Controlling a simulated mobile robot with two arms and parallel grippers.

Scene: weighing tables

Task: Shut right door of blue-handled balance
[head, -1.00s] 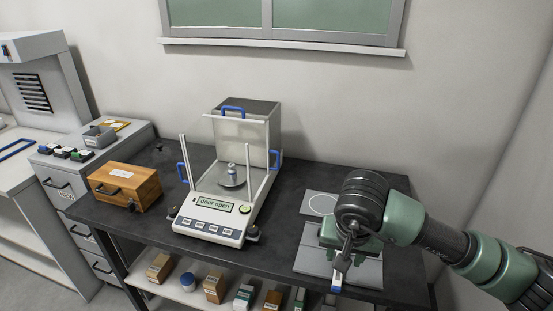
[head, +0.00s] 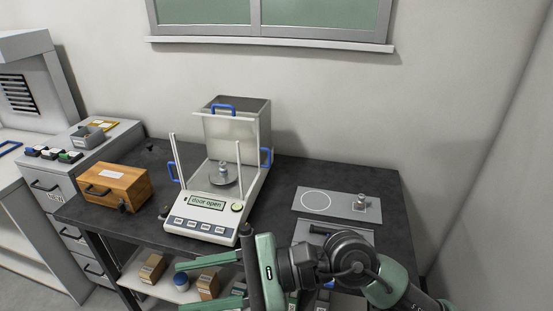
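The blue-handled balance (head: 203,215) stands on the dark table, its display reading "door open". The blue handle of its right door (head: 266,157) is at the back right of the chamber, and the right side in front of it looks open. Another blue handle (head: 174,173) is at the left side, near the front post, and one (head: 223,106) is on top at the back. A metal weight (head: 222,169) stands on the pan. My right gripper (head: 205,281) is open and empty in front of the balance, its green fingers pointing left. My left gripper is out of view.
A wooden box (head: 114,188) stands left of the balance. A grey plate (head: 338,210) with a circle and a small metal weight (head: 360,202) lies to the right. Boxes and a blue-capped jar (head: 181,282) stand on the shelf below.

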